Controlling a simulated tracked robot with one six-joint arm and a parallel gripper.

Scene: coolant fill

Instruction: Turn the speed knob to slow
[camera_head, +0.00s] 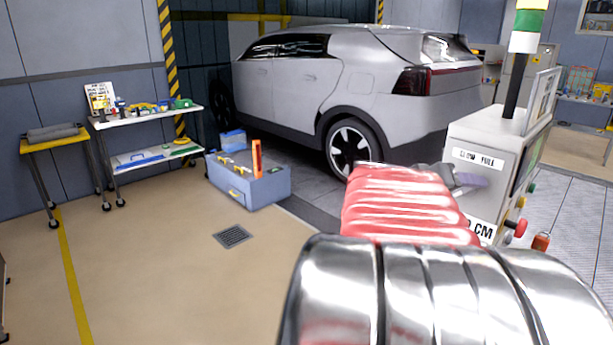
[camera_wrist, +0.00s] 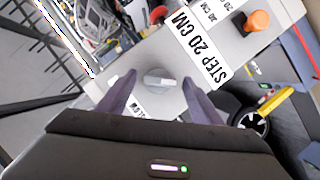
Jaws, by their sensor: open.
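The speed knob (camera_wrist: 159,78) is a small grey knob on the light panel in the wrist view. My gripper (camera_wrist: 159,80) is open, with one dark finger on each side of the knob and a gap visible to both. A label beside the knob, partly hidden by the left finger, reads partly as SLOW (camera_wrist: 138,110). In the head view my gripper (camera_head: 468,180) is at the face of the white control cabinet (camera_head: 487,133), just below its SLOW FULL label (camera_head: 478,158). The knob itself is hidden there by my gripper and arm. I cannot tell exactly where the knob points.
A STEP 20 CM label (camera_wrist: 200,52) and an orange button (camera_wrist: 257,20) lie beside the knob on the panel. Red and green buttons stick out from the cabinet's right side. A silver car (camera_head: 330,80) stands behind. A blue toolbox (camera_head: 250,185) is on the floor at left.

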